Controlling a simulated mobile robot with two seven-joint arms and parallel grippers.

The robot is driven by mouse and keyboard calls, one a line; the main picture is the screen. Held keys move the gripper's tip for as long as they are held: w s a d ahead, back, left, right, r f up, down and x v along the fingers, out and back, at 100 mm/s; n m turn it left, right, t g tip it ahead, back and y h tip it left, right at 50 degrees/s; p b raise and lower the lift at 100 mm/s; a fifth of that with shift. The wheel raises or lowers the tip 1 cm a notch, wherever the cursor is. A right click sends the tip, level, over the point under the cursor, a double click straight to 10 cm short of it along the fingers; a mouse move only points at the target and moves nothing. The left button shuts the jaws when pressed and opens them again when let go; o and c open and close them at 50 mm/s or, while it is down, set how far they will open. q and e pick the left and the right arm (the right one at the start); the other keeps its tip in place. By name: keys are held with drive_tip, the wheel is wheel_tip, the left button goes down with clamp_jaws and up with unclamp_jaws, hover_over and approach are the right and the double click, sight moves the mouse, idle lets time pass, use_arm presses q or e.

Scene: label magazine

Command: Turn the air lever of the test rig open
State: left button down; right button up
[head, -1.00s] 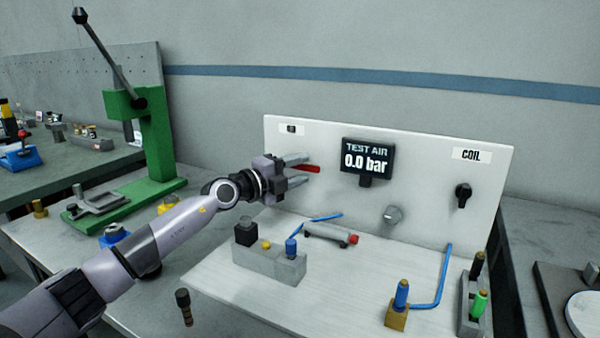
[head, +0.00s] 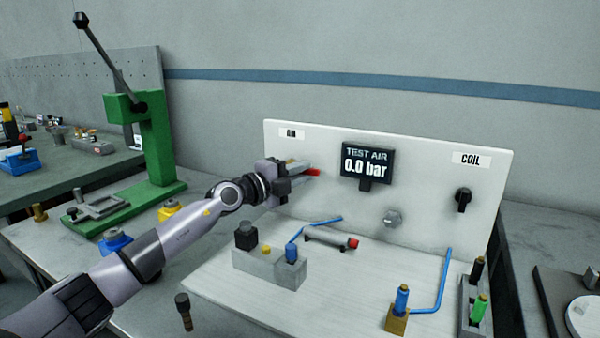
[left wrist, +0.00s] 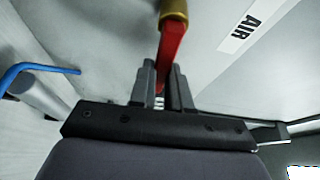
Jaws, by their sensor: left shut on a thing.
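The red air lever (head: 314,172) sits on the left part of the test rig's white panel (head: 420,172). In the left wrist view the lever (left wrist: 171,42) runs from a brass hub (left wrist: 173,10) down between the fingers, beside the AIR label (left wrist: 245,27). My left gripper (head: 302,168) is shut on the lever; its fingertips (left wrist: 162,78) lie on both sides of it. The display (head: 367,162) reads TEST AIR 0.0 bar. My right gripper is in neither view.
A grey block (head: 268,268) with plugs and a small cylinder (head: 328,239) with a red end stand below my left gripper. A black COIL knob (head: 463,196) is at the panel's right. A green press (head: 150,140) stands at the left.

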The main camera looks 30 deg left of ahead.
use_arm(q)
drive_tip(key=n+p, duration=0.1)
drive_tip(key=r+n+t+p, duration=0.1)
drive_tip(key=n, duration=0.1)
drive_tip(key=shift+a+r, duration=0.15)
drive_tip(key=shift+r, duration=0.15)
drive_tip(key=n, duration=0.1)
drive_tip(key=n+t+p, duration=0.1)
drive_tip(key=n, duration=0.1)
drive_tip(key=shift+a+r, duration=0.2)
drive_tip(key=shift+r, duration=0.2)
drive_tip(key=shift+a+r+n+t+y, duration=0.15)
drive_tip(key=shift+n+t+y, duration=0.15)
drive_tip(key=shift+n, duration=0.2)
drive_tip(key=c, duration=1.1)
unclamp_jaws()
drive_tip(key=shift+s, duration=0.1)
